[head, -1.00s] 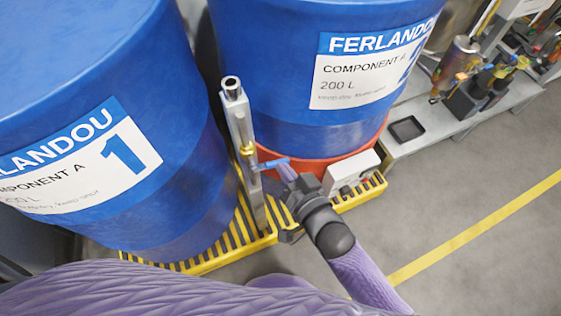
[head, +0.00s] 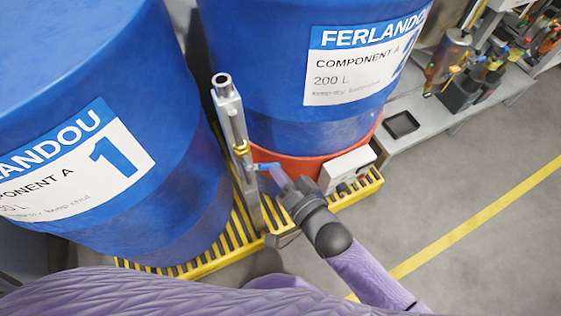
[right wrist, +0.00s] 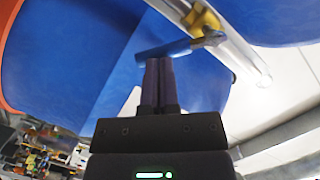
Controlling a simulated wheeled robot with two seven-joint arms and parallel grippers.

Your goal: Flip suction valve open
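The suction valve has a brass-yellow body (head: 241,149) on an upright metal pipe (head: 231,115) between the two blue drums. Its blue lever (head: 266,166) points right from the pipe. In the right wrist view the blue lever (right wrist: 178,49) crosses in front of my right fingertips, with the brass body (right wrist: 203,20) above it. My right gripper (head: 278,177) is at the lever's free end. Its two fingers (right wrist: 158,72) are together and seem to touch the lever, which lies across their tips rather than between them. My left gripper is not in view.
Blue drum 1 (head: 100,100) stands at left and another blue drum (head: 300,110), with a red-orange base, behind the pipe. A white box (head: 347,168) sits on the yellow-striped platform (head: 205,257). A grey bench (head: 425,135) holds tools at right. The floor there is clear.

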